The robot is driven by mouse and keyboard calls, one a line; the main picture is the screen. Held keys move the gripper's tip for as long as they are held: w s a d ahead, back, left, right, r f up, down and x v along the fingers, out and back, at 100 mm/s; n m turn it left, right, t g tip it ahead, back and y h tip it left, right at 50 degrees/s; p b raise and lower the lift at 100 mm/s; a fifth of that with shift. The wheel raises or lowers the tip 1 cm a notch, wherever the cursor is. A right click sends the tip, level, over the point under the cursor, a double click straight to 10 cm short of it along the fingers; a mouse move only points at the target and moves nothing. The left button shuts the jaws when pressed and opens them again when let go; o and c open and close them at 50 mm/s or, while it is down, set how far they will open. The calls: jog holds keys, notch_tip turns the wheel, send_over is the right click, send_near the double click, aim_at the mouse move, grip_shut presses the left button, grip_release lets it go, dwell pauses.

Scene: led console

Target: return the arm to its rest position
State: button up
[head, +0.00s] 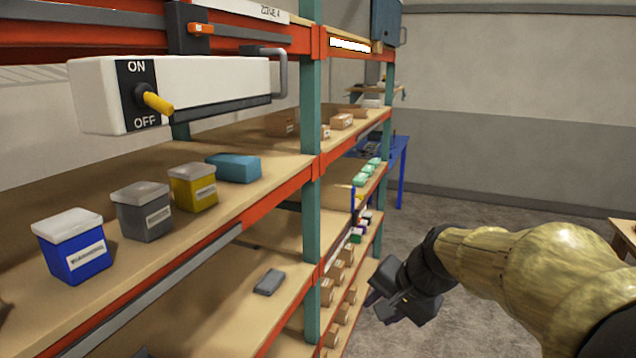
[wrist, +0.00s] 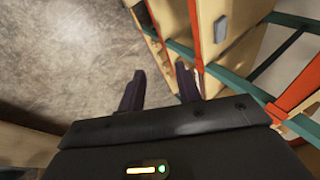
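My arm (head: 520,270) reaches in from the lower right of the head view, in front of the shelving's lower right part. My gripper (wrist: 160,88) shows in the wrist view with two dark fingers apart and nothing between them. In the head view it is small and dark at the arm's end, and its fingers are hard to make out. The white console (head: 190,85) at the upper left has a yellow lever (head: 157,102) between ON and OFF labels. The lever points outward and slightly down. My gripper is well away from it.
Shelving with a teal post (head: 311,150) and orange beams fills the left. A blue bin (head: 75,250), a grey bin (head: 143,215), a yellow bin (head: 193,190) and a teal box (head: 235,167) stand on one shelf. The concrete floor (head: 470,215) behind my arm is clear.

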jog(key=s+d+f+n+g+h, duration=0.2)
jog(key=s+f+n, duration=0.4)
jog(key=s+f, duration=0.6)
notch_tip(320, 180, down, 4)
jog(key=shift+s+d+r+n+g+h, duration=0.15)
jog(key=shift+d+n+g+h, duration=0.2)
jog(key=shift+d+h, duration=0.5)
jog(key=shift+s, duration=0.15)
